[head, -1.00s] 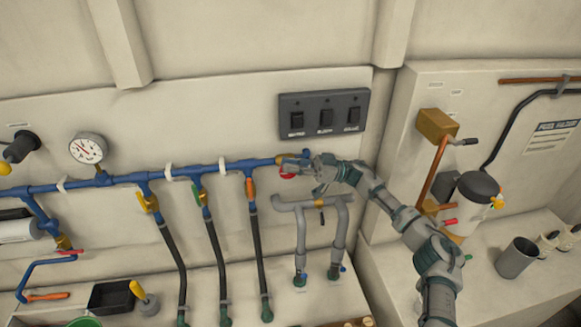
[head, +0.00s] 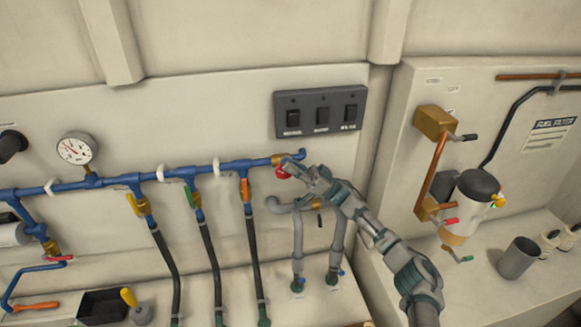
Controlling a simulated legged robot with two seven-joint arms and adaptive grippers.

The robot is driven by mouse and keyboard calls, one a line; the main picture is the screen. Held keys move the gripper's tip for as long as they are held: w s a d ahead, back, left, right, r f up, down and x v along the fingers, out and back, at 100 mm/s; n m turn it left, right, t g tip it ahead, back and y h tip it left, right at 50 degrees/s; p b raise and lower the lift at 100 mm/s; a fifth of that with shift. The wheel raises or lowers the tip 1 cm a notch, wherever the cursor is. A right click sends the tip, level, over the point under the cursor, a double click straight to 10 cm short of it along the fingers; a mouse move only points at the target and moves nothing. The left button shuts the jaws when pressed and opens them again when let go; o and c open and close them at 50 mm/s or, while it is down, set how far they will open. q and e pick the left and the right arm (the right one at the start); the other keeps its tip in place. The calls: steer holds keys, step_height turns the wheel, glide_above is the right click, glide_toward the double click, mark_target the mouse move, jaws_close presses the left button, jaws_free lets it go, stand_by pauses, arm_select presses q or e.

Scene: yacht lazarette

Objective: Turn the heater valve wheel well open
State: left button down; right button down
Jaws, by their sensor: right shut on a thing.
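The heater valve wheel looks to be the small red wheel (head: 283,172) at the right end of the blue pipe (head: 235,166), just below a brass fitting (head: 279,160). My right gripper (head: 292,170) reaches in from the lower right and is shut on the red wheel. The fingers cover part of the wheel, so its turn angle is hard to read. My left gripper is not in view.
A black switch panel (head: 321,112) is on the wall just above. Grey pipes (head: 297,245) stand close below my right gripper. Several black hoses (head: 253,260) hang to the left. A filter unit (head: 474,205) stands at the right.

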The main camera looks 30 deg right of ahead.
steer(key=shift+d+r+t, duration=0.2)
steer(key=shift+r+t, duration=0.1)
steer(key=shift+r, duration=0.05)
steer(key=c, duration=1.3)
jaws_free()
steer(key=shift+o, duration=0.9)
steer(key=shift+w+f, duration=0.2)
step_height(320, 180, up, 10)
steer(key=shift+f, duration=0.1)
